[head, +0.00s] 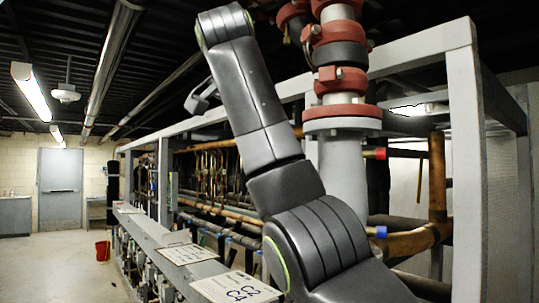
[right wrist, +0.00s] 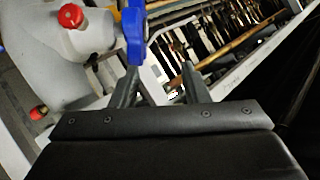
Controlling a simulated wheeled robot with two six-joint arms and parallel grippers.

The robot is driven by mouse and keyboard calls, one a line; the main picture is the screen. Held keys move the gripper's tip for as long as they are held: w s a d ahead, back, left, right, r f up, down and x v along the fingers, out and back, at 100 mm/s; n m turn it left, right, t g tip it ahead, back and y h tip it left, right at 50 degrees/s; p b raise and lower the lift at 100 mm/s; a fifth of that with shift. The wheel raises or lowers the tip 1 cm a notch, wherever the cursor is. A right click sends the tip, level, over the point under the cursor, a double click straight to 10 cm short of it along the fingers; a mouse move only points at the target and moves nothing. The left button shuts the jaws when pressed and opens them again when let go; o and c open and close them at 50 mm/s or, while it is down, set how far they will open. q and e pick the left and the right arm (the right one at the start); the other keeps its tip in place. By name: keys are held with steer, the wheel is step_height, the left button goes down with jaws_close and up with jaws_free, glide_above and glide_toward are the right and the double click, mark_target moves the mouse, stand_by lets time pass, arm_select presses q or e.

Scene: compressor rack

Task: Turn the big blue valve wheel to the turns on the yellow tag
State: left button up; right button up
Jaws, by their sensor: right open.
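A blue part (right wrist: 134,35), which looks like a piece of the big valve wheel, shows at the top of the right wrist view. I see no yellow tag. My left gripper is not in view.
A grey pipe body with a red knob (right wrist: 71,15) and a red cap (right wrist: 38,113) is beside the wheel part. A grey frame post (head: 466,170) and copper pipe (head: 408,243) stand at right. Labelled plates (head: 185,254) top grey boxes. Open floor and a red bucket (head: 103,250) are at left.

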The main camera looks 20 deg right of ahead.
steer(key=a+f+m+t+h, duration=0.1)
steer(key=a+f+t+h, duration=0.1)
steer(key=a+f+h, duration=0.3)
steer(key=s+a+f+m+h+p, duration=0.1)
steer(key=s+f+m, duration=0.2)
steer(key=s+f, duration=0.15)
steer(key=shift+h, duration=0.3)
steer(key=p+x, duration=0.3)
steer(key=x, duration=0.2)
steer(key=p+x, duration=0.3)
steer(key=x, duration=0.2)
steer(key=p+x, duration=0.3)
steer(key=x, duration=0.2)
steer(key=shift+d+r, duration=0.25)
steer(key=shift+d, duration=0.25)
steer(key=shift+w+d+f, duration=0.15)
steer(key=shift+w+d, duration=0.15)
steer(key=shift+w, duration=0.15)
jaws_close()
steer(key=shift+s, duration=0.1)
